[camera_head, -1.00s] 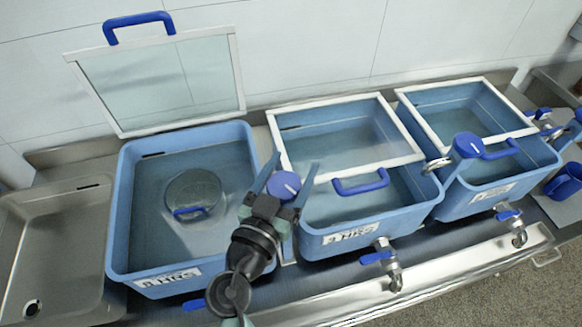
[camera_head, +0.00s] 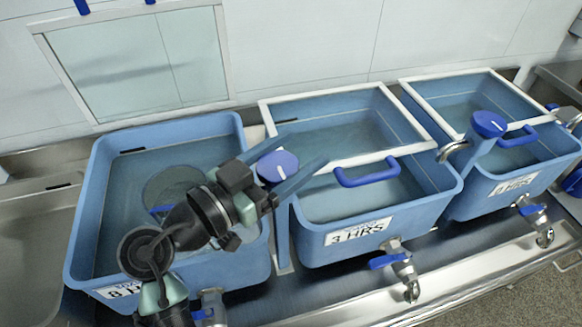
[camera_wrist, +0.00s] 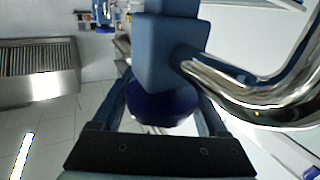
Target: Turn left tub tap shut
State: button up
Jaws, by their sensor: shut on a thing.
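The tap by the left tub has a round blue knob (camera_head: 277,166) with a white mark, on a post between the left tub (camera_head: 95,200) and the middle tub. My gripper (camera_head: 302,150) reaches over the left tub, one finger on each side of the knob, shut on it. The wrist view shows the dark blue knob (camera_wrist: 165,108) between the fingers, with the square blue post (camera_wrist: 172,55) and bent metal spout (camera_wrist: 245,90) beyond. My arm hides part of the left tub and its front label.
The middle tub (camera_head: 440,215) has a half-open framed lid with a blue handle and a blue-handled front valve (camera_head: 388,261). The right tub (camera_head: 470,210) has a similar knob tap (camera_head: 490,124). The left tub's lid (camera_head: 140,60) stands raised against the wall. A steel trough runs in front.

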jog(key=shift+s+d+f+m+g+h+b, duration=0.1)
jog(key=shift+m+g+h+b, duration=0.4)
jog(key=shift+g+b, duration=0.1)
jog(key=o, duration=1.3)
jog(key=shift+c, duration=0.2)
jog(key=b+v, duration=0.2)
jog(key=v, duration=1.1)
jog(key=shift+b, duration=0.35)
